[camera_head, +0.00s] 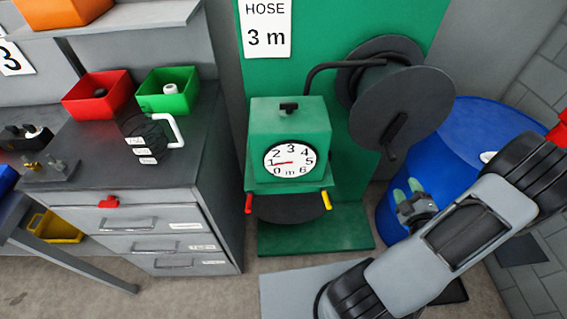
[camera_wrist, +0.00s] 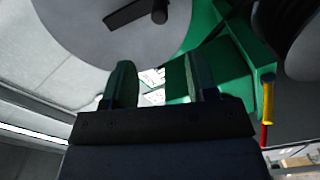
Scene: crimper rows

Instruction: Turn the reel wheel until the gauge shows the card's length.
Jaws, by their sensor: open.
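The card (camera_head: 266,28) on the green back panel reads "HOSE 3 m". The round white gauge (camera_head: 290,170) on the green box runs from 0 to 6 m, and its red needle points at about 1. The dark grey reel wheel (camera_head: 420,100) stands to the right of the box, with a black crank handle (camera_head: 394,137) on its face. The wheel also shows at the top of the wrist view (camera_wrist: 90,30). My gripper (camera_head: 409,192) is open and empty, below the wheel and apart from the handle. In the wrist view, part of the box shows behind my fingers (camera_wrist: 158,82).
A blue barrel (camera_head: 460,130) stands right of the reel, behind my gripper. A grey drawer cabinet (camera_head: 150,205) stands at left, with red (camera_head: 98,98) and green (camera_head: 165,95) bins on top. A black hose guide (camera_head: 335,66) arches over the box to the reel.

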